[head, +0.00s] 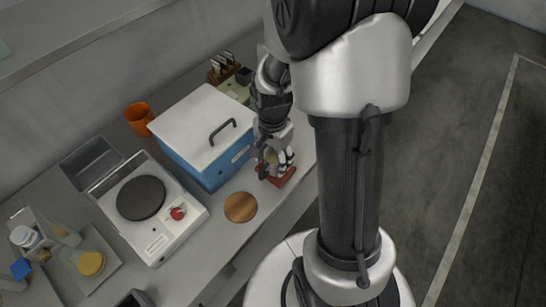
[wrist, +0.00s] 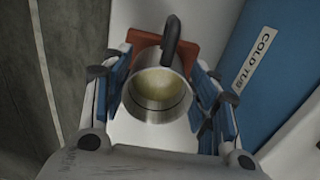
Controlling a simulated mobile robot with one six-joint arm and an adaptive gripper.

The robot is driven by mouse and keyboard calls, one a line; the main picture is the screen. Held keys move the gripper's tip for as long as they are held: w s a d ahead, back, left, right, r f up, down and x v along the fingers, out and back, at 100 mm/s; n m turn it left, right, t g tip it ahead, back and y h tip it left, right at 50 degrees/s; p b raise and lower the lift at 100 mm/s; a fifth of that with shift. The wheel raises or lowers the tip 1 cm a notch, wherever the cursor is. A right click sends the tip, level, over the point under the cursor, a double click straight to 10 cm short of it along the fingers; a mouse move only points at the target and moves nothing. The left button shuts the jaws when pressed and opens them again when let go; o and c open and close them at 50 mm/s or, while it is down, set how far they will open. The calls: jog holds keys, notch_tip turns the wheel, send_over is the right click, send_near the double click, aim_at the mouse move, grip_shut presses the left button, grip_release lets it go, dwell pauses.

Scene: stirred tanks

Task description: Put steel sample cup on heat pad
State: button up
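The steel sample cup (wrist: 152,110), a round metal cup with a dark curved handle and pale yellowish contents, sits between my fingers in the wrist view. My gripper (wrist: 160,92) has its blue-padded fingers against both sides of the cup. In the head view my gripper (head: 273,163) is low over the red square pad (head: 284,178), the likely heat pad, at the table's front edge. That red pad also shows behind the cup in the wrist view (wrist: 190,48). I cannot tell whether the cup's base touches it.
A blue cold tub (head: 200,160) with a white handled lid stands just left of my gripper. A hot plate (head: 160,235) with a dark disc and red knob is further left. A brown round mat (head: 240,207) lies in front. An orange cup (head: 139,115) stands behind.

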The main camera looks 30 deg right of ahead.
jog(key=o, duration=0.4)
jog(key=shift+r, duration=0.1)
notch_tip(320, 180, up, 11)
jog(key=p, duration=0.4)
jog(key=s+a+r+n+t, duration=0.4)
jog(key=s+a+r+n, duration=0.5)
jog(key=s+r+n, duration=0.4)
jog(key=shift+s+a+r+n+t, duration=0.15)
jog(key=shift+s+r+n+t, duration=0.3)
jog(key=shift+r, duration=0.45)
jog(key=shift+w, duration=0.1)
